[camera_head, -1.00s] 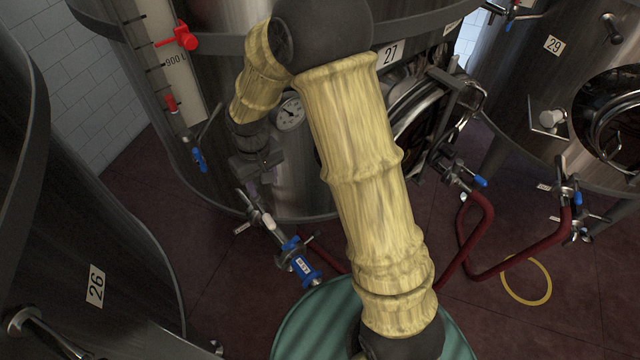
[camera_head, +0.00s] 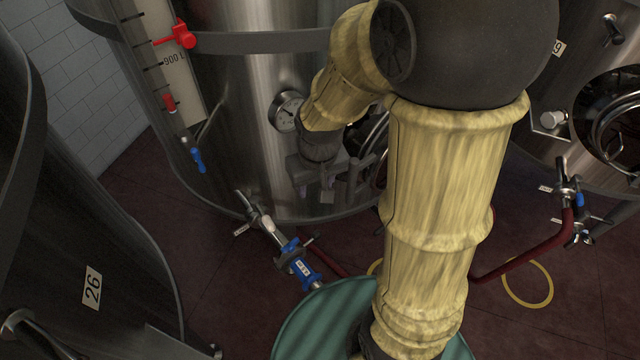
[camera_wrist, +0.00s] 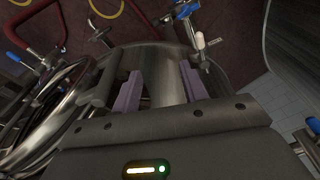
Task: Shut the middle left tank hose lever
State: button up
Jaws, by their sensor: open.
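The middle tank (camera_head: 235,85) is a steel cylinder with a dial gauge (camera_head: 284,112). At its lower left an outlet valve with a pale-tipped lever (camera_head: 267,225) joins a blue-collared hose coupling (camera_head: 298,264). The lever also shows in the wrist view (camera_wrist: 200,41), upper right, beyond my right-hand finger. My gripper (camera_head: 327,192) is in front of the tank, to the right of and above the lever in the head view. In the wrist view its two purple fingers (camera_wrist: 161,85) are apart with nothing held between them. My arm hides the tank's right side.
A green drum (camera_head: 315,325) stands below my arm. Tank 26 (camera_head: 75,235) is at left, another tank (camera_head: 560,120) at right. A red hose (camera_head: 525,254) and a yellow ring (camera_head: 545,297) are on the right. A sight tube with a blue tap (camera_head: 198,160) runs down the middle tank's left.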

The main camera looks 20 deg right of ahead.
jog(key=shift+s+d+r, duration=0.1)
jog(key=shift+s+d, duration=0.25)
jog(key=shift+s, duration=0.1)
jog(key=c, duration=0.4)
jog(key=shift+m+t, duration=0.4)
jog(key=shift+m, duration=0.3)
jog(key=s+d, duration=0.1)
jog(key=s, duration=0.1)
jog(key=s+d+r, duration=0.1)
jog(key=shift+s+d, duration=0.2)
jog(key=shift+s, duration=0.15)
grip_shut()
jog(key=shift+w+f, duration=0.1)
jog(key=shift+w, duration=0.1)
jog(key=shift+a, duration=0.1)
